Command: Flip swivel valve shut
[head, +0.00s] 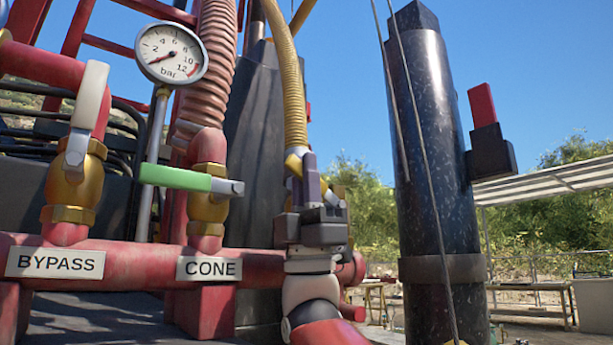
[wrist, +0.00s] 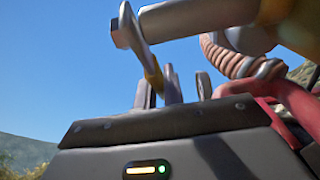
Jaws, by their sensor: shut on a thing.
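A yellow valve handle (head: 293,165) shows at my gripper (head: 308,168), right of the CONE valve. My gripper is shut on it. In the wrist view, the yellow handle (wrist: 153,78) runs down from a grey lever (wrist: 128,28) to between my fingers (wrist: 158,92). My gripper and wrist hide most of this valve's body in the head view. No label for it is visible, and I cannot tell the handle's exact angle.
The BYPASS valve has an upright cream handle (head: 90,95). The CONE valve has a green handle (head: 175,178) lying level, left of my gripper. A red pipe (head: 140,265) runs below. A ribbed yellow hose (head: 288,80) hangs above my gripper. A dark column (head: 425,150) stands right.

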